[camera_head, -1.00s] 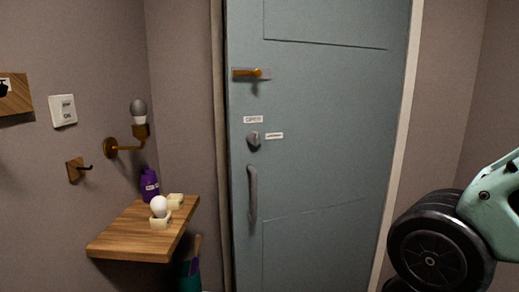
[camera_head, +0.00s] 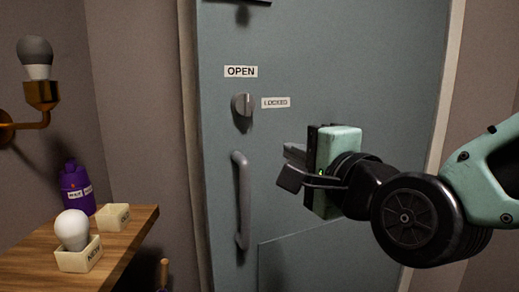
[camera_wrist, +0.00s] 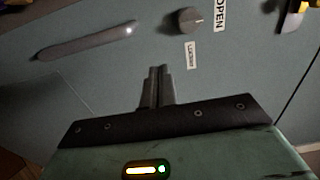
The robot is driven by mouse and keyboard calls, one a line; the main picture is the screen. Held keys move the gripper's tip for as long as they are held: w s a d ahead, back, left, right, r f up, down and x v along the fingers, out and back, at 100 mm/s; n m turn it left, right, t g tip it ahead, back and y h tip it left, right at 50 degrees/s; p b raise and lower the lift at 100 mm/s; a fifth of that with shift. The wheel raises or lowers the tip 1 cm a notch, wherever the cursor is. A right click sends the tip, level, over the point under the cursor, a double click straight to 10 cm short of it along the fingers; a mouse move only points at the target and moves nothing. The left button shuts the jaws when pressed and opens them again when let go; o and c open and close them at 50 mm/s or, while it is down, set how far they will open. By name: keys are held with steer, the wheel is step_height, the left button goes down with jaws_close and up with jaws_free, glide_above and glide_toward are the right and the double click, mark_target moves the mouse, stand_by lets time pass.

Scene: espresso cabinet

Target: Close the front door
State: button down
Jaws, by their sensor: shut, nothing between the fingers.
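The front door (camera_head: 330,60) is grey-blue and stands upright in the middle of the head view; whether it is fully in its frame I cannot tell. A grey pull handle (camera_head: 242,200) is on its left side, with a round lock knob (camera_head: 242,104) above. Labels OPEN (camera_head: 240,71) and LOCKED (camera_head: 276,102) sit above and right of the knob. My gripper (camera_head: 288,172) is shut and empty in front of the door, right of the pull handle.
A wooden shelf (camera_head: 30,258) at the lower left holds a white bulb (camera_head: 72,230) in a small box, another box (camera_head: 113,217) and a purple bottle (camera_head: 75,188). A brass wall lamp (camera_head: 40,95) is above.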

mark_target(253, 133)
steer(key=p+x, duration=0.1)
steer(key=p, duration=0.2)
steer(key=p+x, duration=0.2)
steer(key=p, duration=0.2)
steer(key=p+x, duration=0.1)
steer(key=p, duration=0.2)
steer(key=shift+w+a+r+p, duration=0.1)
steer(key=shift+w+r+p, duration=0.2)
steer(key=shift+p, duration=0.1)
steer(key=p+x, duration=0.2)
steer(key=x, duration=0.1)
steer(key=p+x, duration=0.2)
steer(key=x, duration=0.1)
steer(key=p+x, duration=0.2)
steer(key=x, duration=0.1)
steer(key=shift+f+p, duration=0.3)
steer(key=shift+p, duration=0.1)
